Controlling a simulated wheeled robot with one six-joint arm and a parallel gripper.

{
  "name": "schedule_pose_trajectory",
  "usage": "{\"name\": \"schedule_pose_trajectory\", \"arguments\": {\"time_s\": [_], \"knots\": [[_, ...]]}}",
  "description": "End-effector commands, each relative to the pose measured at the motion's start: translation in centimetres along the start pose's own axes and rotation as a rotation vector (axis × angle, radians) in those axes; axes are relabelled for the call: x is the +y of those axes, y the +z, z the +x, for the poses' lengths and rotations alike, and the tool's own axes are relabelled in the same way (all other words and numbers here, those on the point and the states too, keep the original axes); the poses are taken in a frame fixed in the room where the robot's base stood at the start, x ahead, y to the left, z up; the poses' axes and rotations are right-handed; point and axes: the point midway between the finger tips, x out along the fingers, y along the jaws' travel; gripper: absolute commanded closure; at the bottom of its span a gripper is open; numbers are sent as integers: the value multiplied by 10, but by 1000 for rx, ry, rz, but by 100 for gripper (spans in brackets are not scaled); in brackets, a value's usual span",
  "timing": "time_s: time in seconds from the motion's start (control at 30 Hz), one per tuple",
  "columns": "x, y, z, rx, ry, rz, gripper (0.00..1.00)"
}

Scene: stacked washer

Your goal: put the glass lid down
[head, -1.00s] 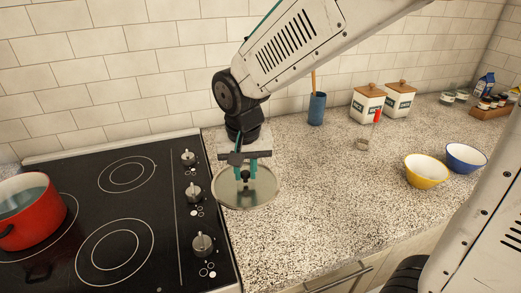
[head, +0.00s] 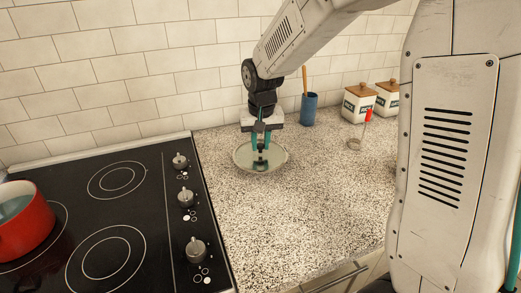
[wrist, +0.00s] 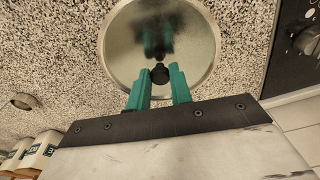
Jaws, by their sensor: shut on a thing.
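The glass lid (head: 243,157) is a round, see-through disc with a metal rim and a dark knob. My gripper (head: 261,152) is above it, with its teal fingers shut on the knob. In the wrist view the lid (wrist: 127,62) lies flat in front of my gripper (wrist: 160,78), with the knob between the fingertips. The lid is over the speckled counter (head: 290,215), right of the stove. I cannot tell whether its rim touches the counter or is slightly above it.
The black stove (head: 140,215) with knobs and a red pot (head: 25,225) is at left. A blue cup (head: 309,110), white canisters (head: 357,104) and a small ring-shaped item with a red handle (head: 368,114) are at the back right. The counter in front of the lid is clear.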

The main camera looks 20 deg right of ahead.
Motion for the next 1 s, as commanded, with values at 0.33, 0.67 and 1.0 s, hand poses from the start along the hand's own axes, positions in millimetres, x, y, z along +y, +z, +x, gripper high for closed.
{"name": "schedule_pose_trajectory", "arguments": {"time_s": [0.33,0.67,1.0], "knots": [[0,4,27,0,0,0,100],[0,4,30,0,0,0,57],[0,4,26,1,0,0,57]]}}
